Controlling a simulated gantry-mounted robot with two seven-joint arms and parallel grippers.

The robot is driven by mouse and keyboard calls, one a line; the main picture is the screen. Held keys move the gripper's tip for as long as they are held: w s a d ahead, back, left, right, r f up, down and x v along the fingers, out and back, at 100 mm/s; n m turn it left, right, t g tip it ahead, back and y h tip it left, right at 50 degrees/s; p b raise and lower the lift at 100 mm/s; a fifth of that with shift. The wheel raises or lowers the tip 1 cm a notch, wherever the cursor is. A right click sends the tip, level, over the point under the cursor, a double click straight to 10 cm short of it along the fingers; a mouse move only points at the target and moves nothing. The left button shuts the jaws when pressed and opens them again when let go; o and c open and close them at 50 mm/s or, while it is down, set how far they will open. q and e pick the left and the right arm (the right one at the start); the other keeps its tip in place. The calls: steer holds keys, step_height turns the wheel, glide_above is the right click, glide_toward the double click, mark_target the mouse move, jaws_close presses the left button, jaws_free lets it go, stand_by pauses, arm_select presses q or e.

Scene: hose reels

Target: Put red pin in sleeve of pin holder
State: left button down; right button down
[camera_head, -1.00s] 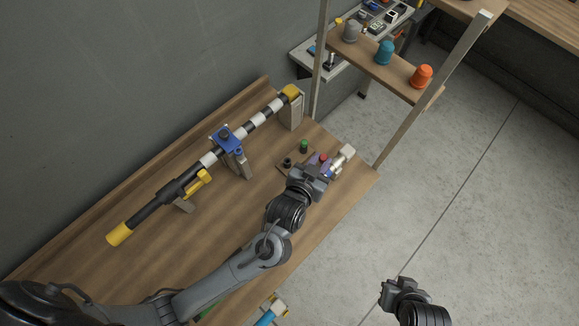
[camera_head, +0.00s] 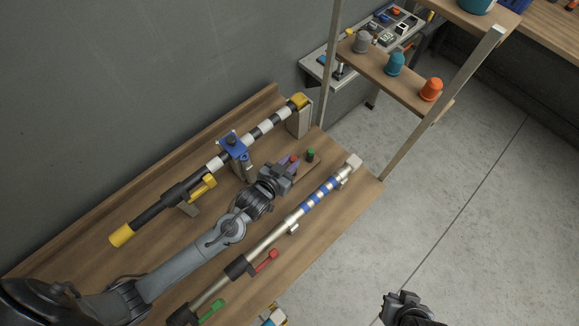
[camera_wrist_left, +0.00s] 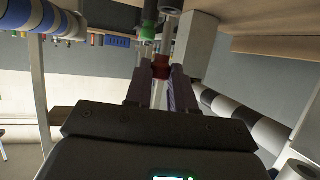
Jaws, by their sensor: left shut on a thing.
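The red pin (camera_head: 294,158) shows as a red top at the tip of my left gripper (camera_head: 286,168). In the left wrist view the red part (camera_wrist_left: 161,67) sits between the two fingers (camera_wrist_left: 160,88), which are shut on it. The pin holder (camera_head: 306,172) is a small wooden board, partly covered by the gripper. A green pin (camera_head: 310,154) stands on it just right of the red one; green also shows in the left wrist view (camera_wrist_left: 148,32). The dark sleeve is hidden, so I cannot tell whether the red pin is in it. My right gripper (camera_head: 400,298) is away over the floor.
A blue-and-silver pole (camera_head: 310,202) with a red lever (camera_head: 265,261) lies along the bench's front. A black-and-white pole (camera_head: 268,127) with a blue clamp (camera_head: 233,146) runs along the back. A shelf with cups (camera_head: 396,64) stands beyond the bench's right end.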

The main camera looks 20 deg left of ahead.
arm_select(q)
step_height(320, 180, down, 3)
steer(key=shift+r, duration=0.15)
steer(key=shift+f, duration=0.2)
steer(key=shift+f, duration=0.45)
steer(key=c, duration=1)
jaws_free()
steer(key=shift+o, duration=0.2)
steer(key=shift+r, duration=0.1)
